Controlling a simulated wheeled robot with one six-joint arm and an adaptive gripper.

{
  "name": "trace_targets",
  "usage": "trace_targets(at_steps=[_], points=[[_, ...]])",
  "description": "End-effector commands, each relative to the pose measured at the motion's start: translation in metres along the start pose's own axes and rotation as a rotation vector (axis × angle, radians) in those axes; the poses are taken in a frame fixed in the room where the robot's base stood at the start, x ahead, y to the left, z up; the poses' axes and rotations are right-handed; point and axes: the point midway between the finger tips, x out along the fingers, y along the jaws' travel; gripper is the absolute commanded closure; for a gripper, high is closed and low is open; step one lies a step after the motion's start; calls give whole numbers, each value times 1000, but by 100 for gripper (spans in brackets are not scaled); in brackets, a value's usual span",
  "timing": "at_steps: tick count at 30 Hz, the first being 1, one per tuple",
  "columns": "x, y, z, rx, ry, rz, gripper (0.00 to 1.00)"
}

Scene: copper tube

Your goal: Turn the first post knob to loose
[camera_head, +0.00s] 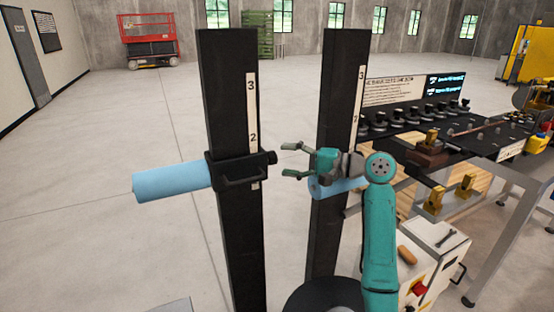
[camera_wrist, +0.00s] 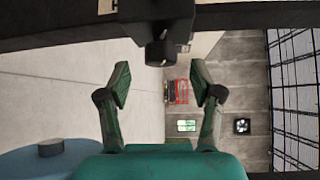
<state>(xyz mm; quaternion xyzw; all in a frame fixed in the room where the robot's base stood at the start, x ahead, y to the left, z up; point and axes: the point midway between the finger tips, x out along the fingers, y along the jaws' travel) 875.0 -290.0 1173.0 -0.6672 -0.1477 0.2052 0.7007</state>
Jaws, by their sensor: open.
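Two black posts with numbered scale strips stand in the head view, a left post (camera_head: 230,90) and a right post (camera_head: 338,100). A black collar with a handle (camera_head: 238,172) sits on the left post. A small dark knob (camera_head: 272,157) sticks out from the collar's right side. My gripper (camera_head: 288,160) is open and empty, just right of the knob with its fingers pointing at it. In the wrist view the knob (camera_wrist: 160,52) shows centred between my open fingertips (camera_wrist: 161,85), a little beyond them, below the dark post across the top. I see no contact.
A light blue cylinder (camera_head: 172,181) extends left from the collar. Another blue part (camera_head: 338,187) lies by the right post, partly behind my gripper. A workbench (camera_head: 490,140) with tools and a white cabinet (camera_head: 440,240) stand at right. Floor at left is clear.

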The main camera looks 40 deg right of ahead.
Motion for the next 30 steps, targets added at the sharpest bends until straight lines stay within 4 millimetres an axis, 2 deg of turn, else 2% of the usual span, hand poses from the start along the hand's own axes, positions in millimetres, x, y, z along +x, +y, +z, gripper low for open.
trace_targets(at_steps=[3,6,19,30], points=[[-14,0,0,1,1,0,35],[-19,1,0,1,0,1,35],[-21,2,3,0,15,4,35],[-36,3,32,1,300,17,35]])
